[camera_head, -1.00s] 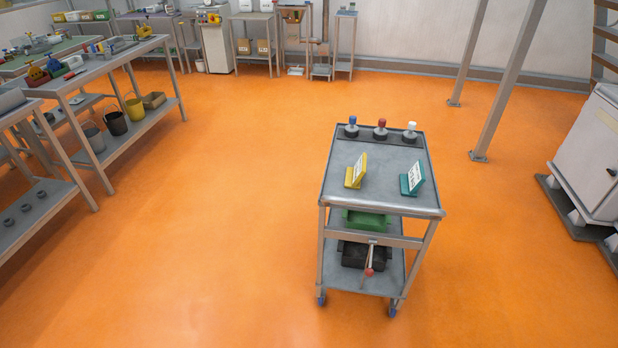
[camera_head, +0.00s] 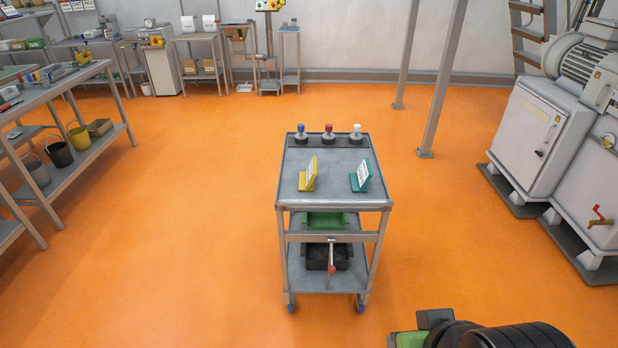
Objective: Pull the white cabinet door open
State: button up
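A white machine cabinet (camera_head: 525,137) stands at the right, with a flat door-like front panel that carries a small label. A second white cabinet section (camera_head: 585,195) stands nearer, with a red-handled valve on its front; the right edge of the picture cuts it off. A smaller white cabinet (camera_head: 163,72) stands far off at the back left. I cannot tell which one the task means. No panel looks open. My gripper is not in view.
A grey wheeled cart (camera_head: 334,205) stands in the middle, with signs and three capped knobs on top. A dark ribbed object (camera_head: 515,337) cuts in at the bottom right. Workbenches (camera_head: 75,90) line the left. Orange floor is clear between cart and cabinets.

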aim_at(528, 125)
jog(key=z, duration=1.35)
jog(key=i+l+z, duration=0.1)
jog(key=i+z, duration=0.2)
jog(key=i, duration=0.3)
jog(key=i+l, duration=0.1)
jog(key=i, duration=0.55)
jog(key=i+l, duration=0.1)
jog(key=i, duration=0.6)
jog(key=i+j+u, duration=0.15)
jog(key=i+u, duration=0.7)
jog(key=i, duration=0.15)
jog(key=i+l+u, duration=0.25)
jog(key=i+u, duration=0.15)
jog(key=i+j, duration=0.1)
jog(key=i, duration=0.8)
jog(key=i+j, duration=0.15)
jog(key=i, duration=0.8)
jog(key=i+j+z, duration=0.1)
jog(key=i+z, duration=0.3)
jog(key=i+j+z, duration=0.25)
jog(key=i+z, duration=0.15)
jog(key=i+j+z, duration=0.4)
jog(key=i+l, duration=0.05)
